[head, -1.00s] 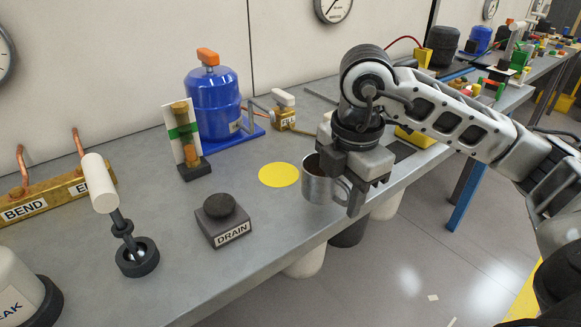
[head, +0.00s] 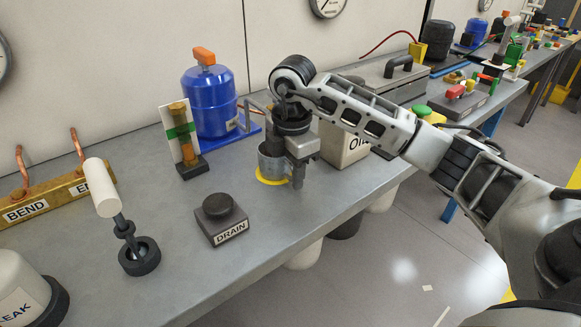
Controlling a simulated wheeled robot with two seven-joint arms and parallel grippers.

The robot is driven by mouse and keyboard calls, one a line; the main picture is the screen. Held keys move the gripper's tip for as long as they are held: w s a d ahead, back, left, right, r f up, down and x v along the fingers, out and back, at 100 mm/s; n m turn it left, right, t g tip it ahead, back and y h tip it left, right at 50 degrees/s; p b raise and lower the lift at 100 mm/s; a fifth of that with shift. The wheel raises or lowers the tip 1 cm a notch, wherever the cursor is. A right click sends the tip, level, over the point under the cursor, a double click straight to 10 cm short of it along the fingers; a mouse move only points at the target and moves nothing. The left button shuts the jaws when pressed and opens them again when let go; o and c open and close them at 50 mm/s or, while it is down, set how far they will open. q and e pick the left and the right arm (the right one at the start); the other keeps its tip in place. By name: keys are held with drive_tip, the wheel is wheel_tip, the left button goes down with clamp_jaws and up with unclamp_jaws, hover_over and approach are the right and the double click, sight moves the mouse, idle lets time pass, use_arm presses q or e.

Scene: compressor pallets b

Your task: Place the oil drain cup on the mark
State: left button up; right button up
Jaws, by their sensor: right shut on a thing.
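The oil drain cup is a grey metal cup (head: 271,164) in the middle of the head view. My right gripper (head: 294,170) is shut on it at its right side, where its handle was seen before. The mark is a flat yellow disc (head: 270,181) on the grey bench. The cup is over the disc and hides most of it; a yellow rim shows in front of and beside the cup. The cup looks upright. I cannot tell whether its base touches the disc. My left gripper is not in view.
A black DRAIN block (head: 221,217) stands in front left of the cup. A blue tank (head: 210,100) and a sight-glass post (head: 186,140) stand behind left. A cream OIL can (head: 343,145) is close on the right. The bench's front edge (head: 330,222) is near.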

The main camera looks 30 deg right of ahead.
drive_tip(key=shift+f, duration=0.1)
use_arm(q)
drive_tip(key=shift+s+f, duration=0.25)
use_arm(e)
drive_tip(key=o, duration=1.3)
drive_tip(key=shift+r, duration=0.3)
drive_tip(key=r, duration=0.3)
drive_tip(key=r+p, duration=0.1)
drive_tip(key=r, duration=0.6)
drive_tip(key=shift+s+a+r, duration=0.1)
drive_tip(key=shift+s+r, duration=0.25)
drive_tip(key=shift+r, duration=0.05)
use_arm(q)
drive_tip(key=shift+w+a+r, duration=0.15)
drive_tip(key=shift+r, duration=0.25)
use_arm(e)
drive_tip(key=shift+r, duration=0.5)
